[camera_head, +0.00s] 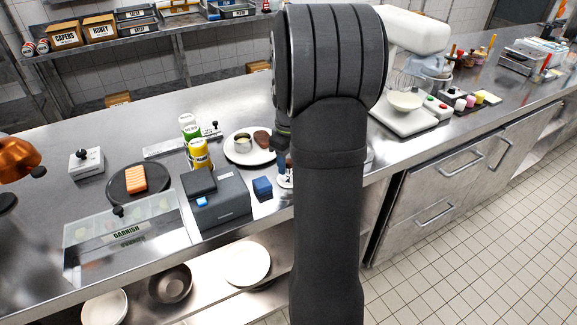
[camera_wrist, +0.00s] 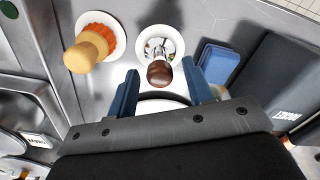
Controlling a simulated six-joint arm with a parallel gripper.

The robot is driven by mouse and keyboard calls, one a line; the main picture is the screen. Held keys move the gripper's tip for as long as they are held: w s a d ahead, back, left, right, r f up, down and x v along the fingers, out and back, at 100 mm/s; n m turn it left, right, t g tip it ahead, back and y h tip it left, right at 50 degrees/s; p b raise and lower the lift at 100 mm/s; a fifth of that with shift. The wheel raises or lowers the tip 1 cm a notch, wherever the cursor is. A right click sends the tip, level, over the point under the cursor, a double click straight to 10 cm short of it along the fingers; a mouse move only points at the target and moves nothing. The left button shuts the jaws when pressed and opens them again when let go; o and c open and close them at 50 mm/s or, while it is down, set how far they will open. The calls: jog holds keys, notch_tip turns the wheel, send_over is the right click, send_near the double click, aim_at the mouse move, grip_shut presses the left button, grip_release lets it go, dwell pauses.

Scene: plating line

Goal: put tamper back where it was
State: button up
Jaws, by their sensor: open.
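The tamper (camera_wrist: 160,73) has a dark brown rounded handle and a shiny metal foot. In the wrist view its foot is within the outline of a small white dish (camera_wrist: 145,37); I cannot tell whether it rests there. My gripper (camera_wrist: 160,69) has its two blue fingers apart, one on each side of the brown handle, with visible gaps between. In the head view my arm hides most of my gripper; only part of the white dish (camera_head: 284,182) shows beside the arm.
A white dish (camera_wrist: 111,23) with orange-red contents and a light wooden-topped tool (camera_wrist: 85,52) stands left of the tamper. A blue block (camera_wrist: 218,62) and a dark grey device (camera_wrist: 277,75) stand right. A white plate (camera_head: 233,157) holds a metal ring and brown food.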

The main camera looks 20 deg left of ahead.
notch_tip(320, 180, up, 10)
jog(key=shift+f, duration=0.2)
notch_tip(320, 180, down, 12)
jog(key=shift+f, duration=0.1)
notch_tip(320, 180, up, 2)
jog(key=shift+r, duration=0.95)
